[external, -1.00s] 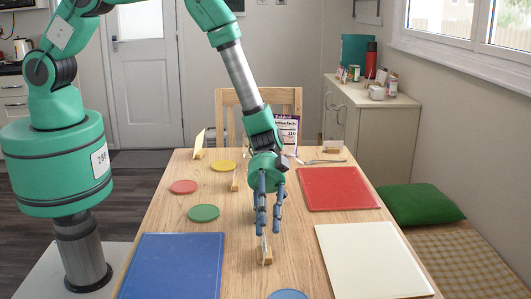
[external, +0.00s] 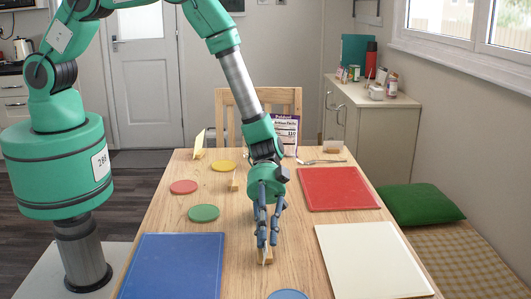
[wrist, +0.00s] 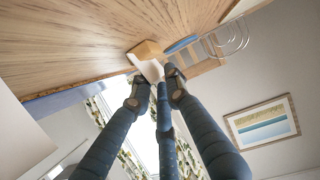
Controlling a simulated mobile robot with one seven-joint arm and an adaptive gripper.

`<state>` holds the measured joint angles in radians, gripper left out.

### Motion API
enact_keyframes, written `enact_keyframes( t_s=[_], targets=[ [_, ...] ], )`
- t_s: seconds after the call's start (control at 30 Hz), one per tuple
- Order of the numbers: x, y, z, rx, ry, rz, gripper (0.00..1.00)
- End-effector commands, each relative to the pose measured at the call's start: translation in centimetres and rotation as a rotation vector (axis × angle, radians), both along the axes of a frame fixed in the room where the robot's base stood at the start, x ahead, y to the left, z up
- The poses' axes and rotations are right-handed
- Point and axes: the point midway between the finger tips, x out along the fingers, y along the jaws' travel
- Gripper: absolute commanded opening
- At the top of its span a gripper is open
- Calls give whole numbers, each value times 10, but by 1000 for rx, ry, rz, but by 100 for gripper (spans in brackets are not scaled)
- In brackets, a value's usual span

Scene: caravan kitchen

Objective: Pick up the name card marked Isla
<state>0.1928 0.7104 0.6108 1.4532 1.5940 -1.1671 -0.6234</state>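A name card in a small wooden block (external: 265,258) stands on the table in front of my gripper, between the blue and white mats. In the wrist view its block (wrist: 147,49) and pale card (wrist: 151,70) show just beyond my fingertips. No name can be read on it. My gripper (external: 267,241) points down, with its fingers apart and their tips around the card's height. Whether any finger touches the card cannot be told. More cards in blocks stand at the back left (external: 198,146), mid-left (external: 234,181) and back right (external: 333,148), also unreadable.
On the table (external: 220,240) lie a blue mat (external: 172,265), a white mat (external: 370,262), a red mat (external: 338,189) and round coasters in yellow (external: 223,166), red (external: 184,187), green (external: 204,213) and blue (external: 288,295). A printed box (external: 287,135) stands behind my gripper.

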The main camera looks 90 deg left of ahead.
Motion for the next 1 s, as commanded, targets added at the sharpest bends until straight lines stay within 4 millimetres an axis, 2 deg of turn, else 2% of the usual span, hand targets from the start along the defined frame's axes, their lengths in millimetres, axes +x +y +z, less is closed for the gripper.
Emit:
enact_keyframes(
  t_s=[0.57,0.77,0.93,1.0],
  targets=[
    [0,0,2,0,0,0,0],
    [0,0,14,0,0,0,0],
    [1,0,37,-1,-1,1,0],
    [-10,6,38,0,4,1,0]
  ],
)
